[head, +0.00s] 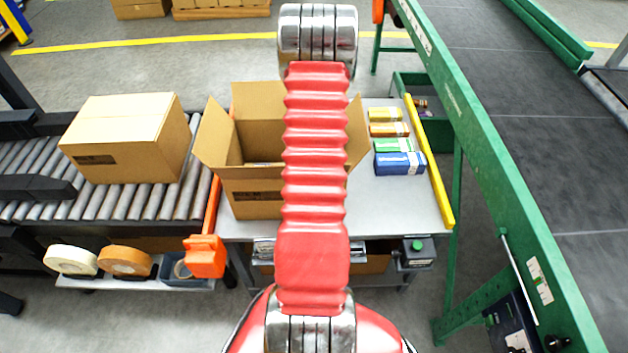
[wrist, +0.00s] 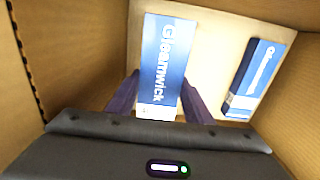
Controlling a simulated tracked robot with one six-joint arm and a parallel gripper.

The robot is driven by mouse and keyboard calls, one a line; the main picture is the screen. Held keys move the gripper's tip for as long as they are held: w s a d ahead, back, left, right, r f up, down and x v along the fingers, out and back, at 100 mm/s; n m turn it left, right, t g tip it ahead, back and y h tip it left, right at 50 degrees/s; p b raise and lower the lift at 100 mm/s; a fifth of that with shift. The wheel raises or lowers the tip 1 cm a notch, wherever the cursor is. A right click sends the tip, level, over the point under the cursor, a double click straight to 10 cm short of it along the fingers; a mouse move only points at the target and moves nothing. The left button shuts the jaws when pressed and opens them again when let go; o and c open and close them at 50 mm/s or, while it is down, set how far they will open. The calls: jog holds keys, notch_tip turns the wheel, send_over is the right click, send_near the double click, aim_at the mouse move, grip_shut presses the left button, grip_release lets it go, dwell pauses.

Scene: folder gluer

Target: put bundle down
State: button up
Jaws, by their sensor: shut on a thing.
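In the wrist view my gripper (wrist: 160,82) is shut on a blue and white carton bundle (wrist: 165,60) marked "Gleamwick", one dark finger along each side. The bundle is inside the open cardboard box (head: 255,195), whose walls fill the wrist view's edges. A second blue carton (wrist: 254,80) lies on the box floor to the right, apart from the held one. I cannot tell whether the held bundle touches the floor. In the head view my red arm hides the gripper and part of the open box.
The open box stands on a grey table (head: 400,210). Yellow, orange, green and blue cartons (head: 399,163) lie on its right side, beside a yellow rail (head: 428,160). A closed box (head: 125,135) sits on the roller conveyor (head: 95,195) at left. A green-framed belt (head: 530,120) runs at right.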

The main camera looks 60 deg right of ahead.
jog(key=shift+f, duration=0.8)
jog(key=shift+f, duration=1.85)
jog(key=o, duration=1.2)
jog(key=shift+f, duration=0.1)
notch_tip(320, 180, up, 12)
jog(key=shift+r, duration=0.1)
